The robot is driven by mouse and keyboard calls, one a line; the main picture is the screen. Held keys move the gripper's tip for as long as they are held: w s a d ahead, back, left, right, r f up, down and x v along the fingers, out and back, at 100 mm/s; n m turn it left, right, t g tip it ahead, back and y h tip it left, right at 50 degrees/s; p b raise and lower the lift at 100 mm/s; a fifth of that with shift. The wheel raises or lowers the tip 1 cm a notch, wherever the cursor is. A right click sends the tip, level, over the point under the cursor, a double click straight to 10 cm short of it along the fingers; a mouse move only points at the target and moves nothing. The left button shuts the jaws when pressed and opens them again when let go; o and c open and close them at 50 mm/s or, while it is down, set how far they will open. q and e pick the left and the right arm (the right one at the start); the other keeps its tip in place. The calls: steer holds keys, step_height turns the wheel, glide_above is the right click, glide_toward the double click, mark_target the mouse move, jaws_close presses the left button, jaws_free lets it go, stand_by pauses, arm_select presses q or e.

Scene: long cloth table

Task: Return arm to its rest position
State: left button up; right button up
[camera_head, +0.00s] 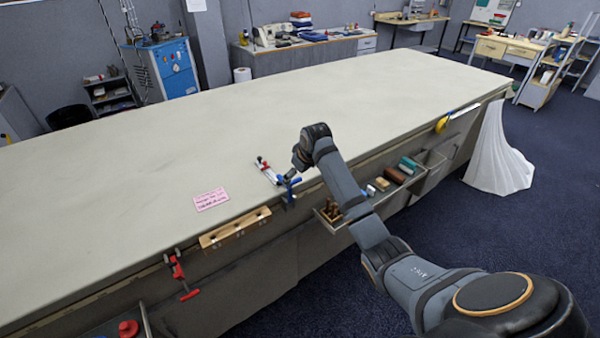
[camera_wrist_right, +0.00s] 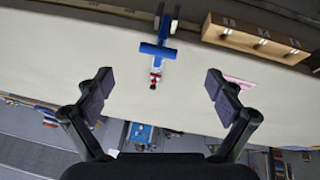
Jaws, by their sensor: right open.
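My right arm reaches in from the lower right in the head view, with its wrist (camera_head: 316,132) above the table's front edge. In the right wrist view my right gripper (camera_wrist_right: 160,88) is open, with its two dark fingers wide apart and nothing between them. A blue, red and white clamp-like tool (camera_head: 268,172) lies at the table's front edge, just left of the wrist. It also shows in the right wrist view (camera_wrist_right: 158,50), beyond the fingertips. My left arm and gripper are not in view.
The long cloth table (camera_head: 170,140) is mostly bare. A pink note (camera_head: 210,199) lies on it. A wooden block (camera_head: 235,228) and a red clamp (camera_head: 178,270) are on the front edge. Open trays (camera_head: 428,165) with small items hang along the front side, and white cloth (camera_head: 498,155) hangs at the right end.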

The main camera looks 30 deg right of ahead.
steer(key=shift+s+r, duration=0.2)
steer(key=shift+r, duration=0.15)
steer(key=s+f+m+g, duration=0.1)
steer(key=s+f, duration=0.5)
steer(key=f, duration=0.6)
steer(key=s+a+f+g+b, duration=0.1)
steer(key=s+f, duration=0.4)
steer(key=f, duration=0.8)
steer(key=s+f+m, duration=0.1)
steer(key=s+f, duration=0.5)
steer(key=f, duration=0.6)
steer(key=s+a+f, duration=0.2)
steer(key=s+f, duration=0.4)
steer(key=s, duration=0.6)
steer(key=s+a+f+g, duration=0.1)
steer(key=s+f, duration=0.5)
steer(key=s, duration=0.6)
steer(key=s+a+f+g+b, duration=0.1)
steer(key=s+a+f, duration=0.2)
steer(key=s, duration=0.9)
step_height(320, 180, down, 4)
steer(key=shift+s+a+r, duration=0.15)
steer(key=shift+s+r, duration=0.1)
